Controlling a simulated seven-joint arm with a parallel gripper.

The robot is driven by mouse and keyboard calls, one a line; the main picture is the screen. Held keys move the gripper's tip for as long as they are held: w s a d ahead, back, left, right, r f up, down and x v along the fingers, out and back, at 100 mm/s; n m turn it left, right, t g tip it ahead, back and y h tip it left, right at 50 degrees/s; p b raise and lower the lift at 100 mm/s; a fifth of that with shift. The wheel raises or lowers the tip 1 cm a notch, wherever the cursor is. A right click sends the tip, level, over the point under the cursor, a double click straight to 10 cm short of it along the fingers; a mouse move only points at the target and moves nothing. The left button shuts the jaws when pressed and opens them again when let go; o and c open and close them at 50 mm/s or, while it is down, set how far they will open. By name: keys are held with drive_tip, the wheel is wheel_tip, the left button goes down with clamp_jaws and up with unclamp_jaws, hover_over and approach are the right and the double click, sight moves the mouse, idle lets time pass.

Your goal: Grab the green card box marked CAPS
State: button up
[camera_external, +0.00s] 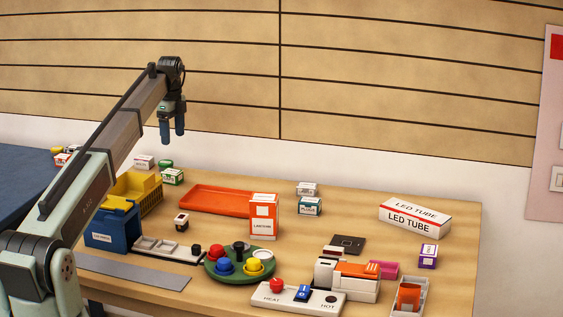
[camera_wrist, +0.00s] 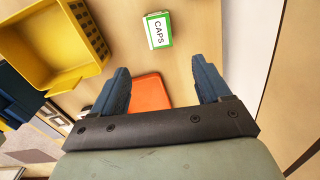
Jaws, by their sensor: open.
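The green and white card box marked CAPS (camera_wrist: 158,31) lies on the table, label up, near the top middle of the wrist view, beyond my fingertips. In the external view a small green and white box (camera_external: 172,177) stands beside the yellow bin and appears to be the same one; its lettering is too small to read. My gripper (camera_external: 172,136) hangs well above the table at the back left. In the wrist view my gripper (camera_wrist: 160,67) has its two blue fingers spread wide with nothing between them.
The yellow bin (camera_external: 146,189) stands close to the green box. The orange tray (camera_external: 215,199) lies to the right. A white box (camera_external: 144,161) and a round green item (camera_external: 165,163) are near the box at the back edge. The blue bin (camera_external: 112,230) stands in front.

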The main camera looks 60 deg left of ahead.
hover_over(172, 171)
wheel_tip(172, 171, down, 8)
drive_tip(key=shift+s+r, duration=0.1)
drive_tip(key=shift+r, duration=0.15)
drive_tip(key=shift+a+f, duration=0.1)
drive_tip(key=shift+f, duration=3)
drive_tip(key=c, duration=1.1)
